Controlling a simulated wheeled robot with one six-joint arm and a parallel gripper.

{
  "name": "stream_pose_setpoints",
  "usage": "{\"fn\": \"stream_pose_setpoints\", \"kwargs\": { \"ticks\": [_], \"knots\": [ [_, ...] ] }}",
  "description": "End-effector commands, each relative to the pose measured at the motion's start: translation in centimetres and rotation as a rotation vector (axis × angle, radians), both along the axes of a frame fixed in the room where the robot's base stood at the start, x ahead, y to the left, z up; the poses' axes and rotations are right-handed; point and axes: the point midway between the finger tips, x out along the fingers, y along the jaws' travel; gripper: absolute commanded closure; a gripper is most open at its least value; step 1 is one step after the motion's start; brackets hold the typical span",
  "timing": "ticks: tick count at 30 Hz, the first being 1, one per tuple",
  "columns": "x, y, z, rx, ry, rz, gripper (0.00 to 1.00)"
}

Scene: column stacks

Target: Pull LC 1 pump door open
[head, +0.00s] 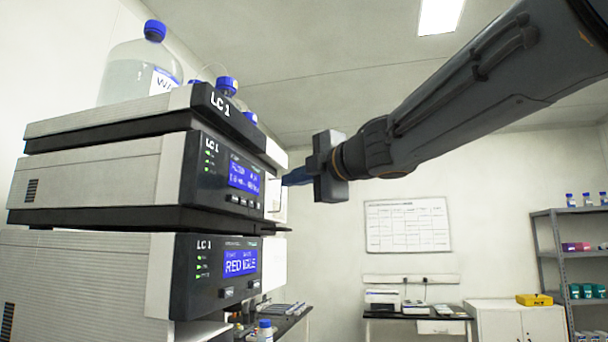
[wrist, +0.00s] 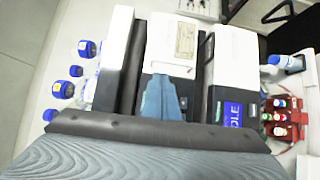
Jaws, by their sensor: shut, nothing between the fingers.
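The LC 1 stack stands at the left of the head view, its upper display module (head: 222,175) above a lower module (head: 215,270) with a blue screen. The upper module has a white front door (head: 276,204), which also shows in the wrist view (wrist: 172,38) with a label and a thin dark handle bar. I cannot read which module is the pump. My gripper (head: 288,180) is shut and empty, its blue fingers at the upper module's white door. In the wrist view the fingertips (wrist: 160,82) lie close to the handle bar; contact is unclear. The door appears closed.
Bottles with blue caps (head: 155,32) stand on top of the stack. The lower module has its own white front panel (head: 273,264). A red rack with small bottles (wrist: 283,130) is beside the stack. The room right of the stack looks open, with shelves (head: 572,250) far right.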

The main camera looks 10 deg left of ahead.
Motion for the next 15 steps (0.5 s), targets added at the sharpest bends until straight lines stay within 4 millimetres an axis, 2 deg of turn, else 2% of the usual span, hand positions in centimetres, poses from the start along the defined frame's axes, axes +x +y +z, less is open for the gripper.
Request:
{"fn": "stream_pose_setpoints", "kwargs": {
  "ticks": [6,15],
  "knots": [
    [2.2,2.7,0.0,0.0,0.001,0.003,1.0],
    [3.2,3.8,0.0,0.001,0.0,0.002,1.0]
  ]
}}
